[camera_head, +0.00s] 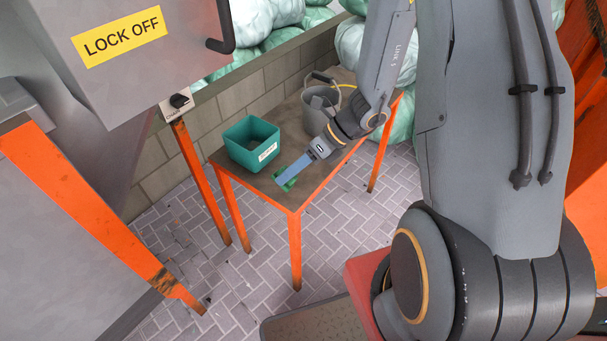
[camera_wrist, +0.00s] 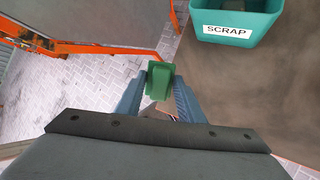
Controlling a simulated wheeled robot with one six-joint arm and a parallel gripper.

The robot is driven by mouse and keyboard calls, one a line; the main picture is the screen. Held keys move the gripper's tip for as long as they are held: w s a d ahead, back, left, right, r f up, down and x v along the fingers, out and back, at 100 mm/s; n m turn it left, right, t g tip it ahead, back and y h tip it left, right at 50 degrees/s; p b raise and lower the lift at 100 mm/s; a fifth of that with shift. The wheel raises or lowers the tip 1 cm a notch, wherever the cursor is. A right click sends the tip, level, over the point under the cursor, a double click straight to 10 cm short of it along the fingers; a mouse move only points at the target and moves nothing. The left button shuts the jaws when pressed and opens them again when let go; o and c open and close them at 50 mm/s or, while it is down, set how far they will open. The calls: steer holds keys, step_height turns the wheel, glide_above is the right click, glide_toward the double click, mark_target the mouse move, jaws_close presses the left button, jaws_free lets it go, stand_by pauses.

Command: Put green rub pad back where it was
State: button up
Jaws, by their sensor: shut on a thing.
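The green rub pad (camera_wrist: 160,78) is a small green block between the two blue-grey fingers of my gripper (camera_wrist: 160,92) in the wrist view. In the head view the green pad (camera_head: 287,184) shows at the fingertips of my gripper (camera_head: 286,178), over the near corner of the small table (camera_head: 230,163). My gripper is shut on the pad. I cannot tell whether the pad touches the tabletop. The fingers hide part of the pad in the head view.
A teal bin labelled SCRAP (camera_wrist: 237,12) stands on the table; it also shows in the head view (camera_head: 251,143). A grey bucket (camera_head: 321,108) stands at the table's back. A grey LOCK OFF cabinet (camera_head: 130,50) is on the left. Table surface between bin and bucket is clear.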

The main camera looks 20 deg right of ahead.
steer(key=w+d+r+m+h+b, duration=0.1)
steer(key=w+d+r+h+b, duration=0.2)
steer(key=w+d+h, duration=0.4)
steer(key=shift+h, duration=0.4)
steer(key=f, duration=0.6)
steer(key=w+f, duration=0.1)
steer(key=f, duration=0.2)
steer(key=shift+w+a+f, duration=0.1)
steer(key=shift+a+f, duration=0.15)
steer(key=shift+a, duration=0.15)
steer(key=o, duration=0.9)
steer(key=shift+r, duration=0.15)
